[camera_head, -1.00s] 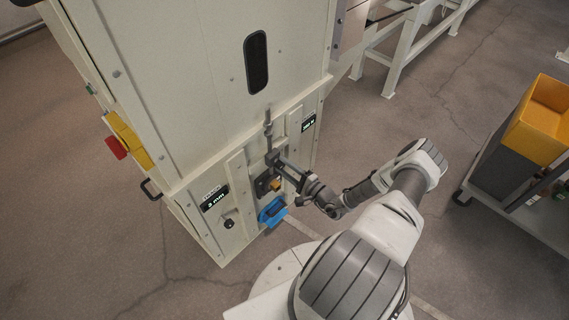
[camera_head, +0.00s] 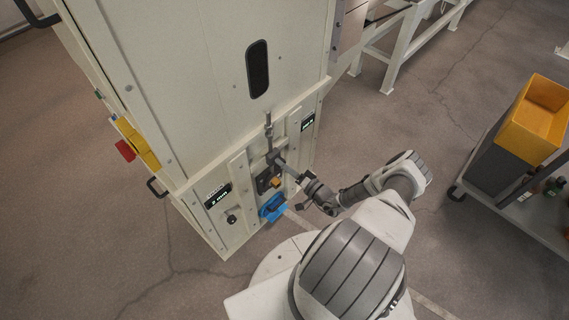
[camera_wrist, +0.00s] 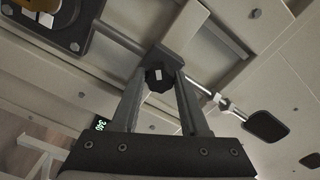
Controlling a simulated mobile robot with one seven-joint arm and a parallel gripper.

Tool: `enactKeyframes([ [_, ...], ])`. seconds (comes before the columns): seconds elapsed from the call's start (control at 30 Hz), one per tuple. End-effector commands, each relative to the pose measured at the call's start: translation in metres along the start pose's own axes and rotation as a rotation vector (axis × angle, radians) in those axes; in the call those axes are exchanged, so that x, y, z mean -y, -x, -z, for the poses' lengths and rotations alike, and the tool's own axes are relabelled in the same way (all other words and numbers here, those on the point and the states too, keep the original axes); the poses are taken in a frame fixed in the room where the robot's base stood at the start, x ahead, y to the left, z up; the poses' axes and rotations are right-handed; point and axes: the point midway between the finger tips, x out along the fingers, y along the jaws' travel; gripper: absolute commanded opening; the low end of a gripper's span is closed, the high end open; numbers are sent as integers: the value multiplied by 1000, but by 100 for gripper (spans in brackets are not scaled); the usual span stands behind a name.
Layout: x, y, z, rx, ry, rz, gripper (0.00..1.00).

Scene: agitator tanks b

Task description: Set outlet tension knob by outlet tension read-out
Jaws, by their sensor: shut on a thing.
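My gripper (camera_wrist: 160,88) is shut on a dark faceted knob (camera_wrist: 158,78) with a pale mark on its face. The knob sits between the two fingertips, in front of a dark block on the machine panel. In the head view my gripper (camera_head: 280,163) is at the panel's middle, and the knob is hidden there. A read-out with green digits (camera_head: 308,122) is at the panel's right. It also shows edge-on in the wrist view (camera_wrist: 101,124), where the digits look like 340. Another read-out (camera_head: 217,195) at the left seems to show 2 mm. Its labels are too small to read.
A small black knob (camera_head: 231,217) is below the left read-out. A blue part (camera_head: 272,208) juts out below my gripper. A vertical metal rod (camera_head: 268,127) stands just above it. A cart with a yellow bin (camera_head: 537,105) is at the right, with open floor between.

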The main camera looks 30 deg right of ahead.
Motion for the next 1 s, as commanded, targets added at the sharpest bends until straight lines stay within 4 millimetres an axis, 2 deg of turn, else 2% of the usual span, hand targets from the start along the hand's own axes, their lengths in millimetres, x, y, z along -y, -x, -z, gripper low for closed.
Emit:
enactKeyframes([
  [0.4, 0, 0, 0, 0, 145, 0, 0],
  [0.87, 0, 0, 0, 0, 155, 0, 0],
  [0.9, 0, 0, 0, 0, 155, 0, 50],
  [1.0, 0, 0, 0, 0, 155, 0, 68],
])
